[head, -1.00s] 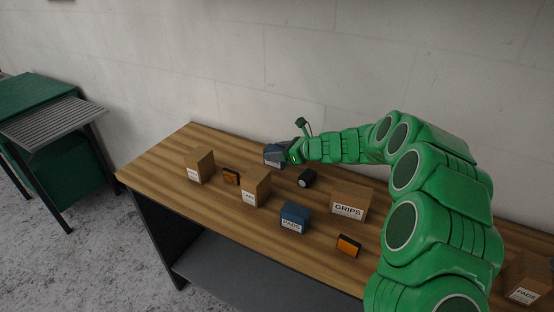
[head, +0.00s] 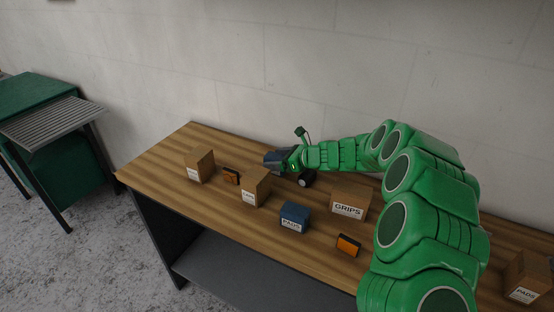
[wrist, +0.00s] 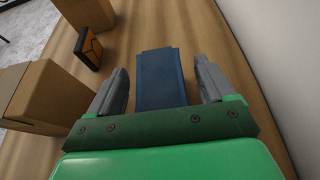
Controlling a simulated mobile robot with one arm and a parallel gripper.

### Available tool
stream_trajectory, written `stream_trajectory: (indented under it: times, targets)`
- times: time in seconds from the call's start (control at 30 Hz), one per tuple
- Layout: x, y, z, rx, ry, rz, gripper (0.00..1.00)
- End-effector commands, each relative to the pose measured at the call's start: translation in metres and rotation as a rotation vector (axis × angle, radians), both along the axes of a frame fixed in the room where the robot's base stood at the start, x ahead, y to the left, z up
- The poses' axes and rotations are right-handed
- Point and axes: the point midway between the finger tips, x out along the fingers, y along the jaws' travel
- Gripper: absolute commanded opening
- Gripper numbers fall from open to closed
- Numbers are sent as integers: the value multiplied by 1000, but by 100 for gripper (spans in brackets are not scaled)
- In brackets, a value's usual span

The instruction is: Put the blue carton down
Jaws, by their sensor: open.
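A blue carton (wrist: 160,78) is between the two grey fingers of my gripper (wrist: 163,84) in the wrist view, with a gap on each side. My gripper is open. Whether the carton's underside rests fully on the table cannot be seen. A second blue carton (head: 293,217), with a white label, stands near the table's front edge, apart from my gripper.
Brown cartons stand on the table (head: 150,163): two on the left (head: 200,165) (head: 255,186), one marked GRIPS (head: 350,203), one far right (head: 528,277). A wall is behind.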

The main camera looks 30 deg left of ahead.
Motion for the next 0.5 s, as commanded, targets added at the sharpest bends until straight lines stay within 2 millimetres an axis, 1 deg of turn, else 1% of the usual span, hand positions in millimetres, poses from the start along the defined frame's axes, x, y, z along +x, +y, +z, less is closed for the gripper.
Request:
stream_trajectory:
  times: [0.17,0.27,0.37,0.5]
  targets:
    - [0,0,2,0,0,0,83]
    - [0,-6,5,1,0,-1,83]
    - [1,-17,11,2,-1,-3,83]
    - [2,-40,20,1,-2,-4,83]
